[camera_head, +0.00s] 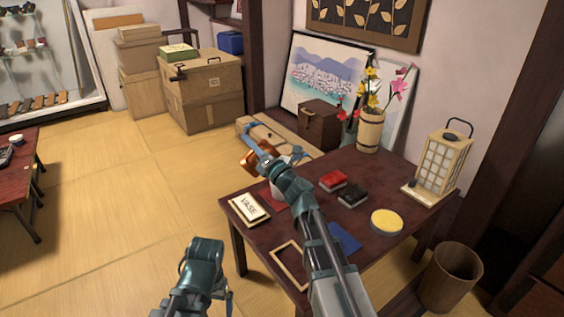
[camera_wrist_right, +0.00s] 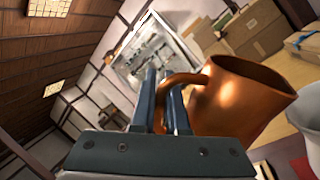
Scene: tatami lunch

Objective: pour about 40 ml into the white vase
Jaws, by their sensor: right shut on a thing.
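My right gripper (camera_head: 262,152) is shut on the handle of a copper pitcher (camera_head: 252,164), held above the table's far left corner. In the right wrist view the pitcher (camera_wrist_right: 238,98) is tilted, with its mouth leaning toward a white rounded vessel (camera_wrist_right: 304,108) at the right edge. This looks like the white vase (camera_head: 298,157), which in the head view is mostly hidden behind my right wrist. I see no stream of liquid, and the levels inside are hidden.
A bin (camera_head: 450,277) stands at the right. Open tatami lies left.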

